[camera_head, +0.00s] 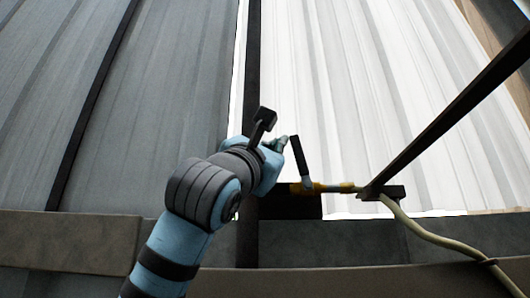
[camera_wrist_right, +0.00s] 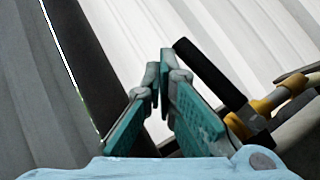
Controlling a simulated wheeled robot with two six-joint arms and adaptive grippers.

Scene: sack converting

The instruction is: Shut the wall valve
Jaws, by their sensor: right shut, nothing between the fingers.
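The wall valve has a black lever handle (camera_head: 299,158) on a yellow brass body (camera_head: 318,187). The lever stands nearly upright, leaning a little left, crosswise to the level pipe. In the right wrist view the lever (camera_wrist_right: 208,72) slants just right of my fingers, with the brass body (camera_wrist_right: 268,104) further right. My right gripper (camera_head: 284,143) is just left of the lever's upper end. Its teal fingers (camera_wrist_right: 160,72) are shut with nothing between them. I cannot tell whether a finger touches the lever. My left gripper is out of view.
A pale hose (camera_head: 420,233) runs from the valve's right end down to the right. A dark bar (camera_head: 450,105) slants up from the bracket there. Corrugated wall panels (camera_head: 380,90) stand behind, above a grey block ledge (camera_head: 80,240). A dark upright post (camera_head: 252,60) stands behind my wrist.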

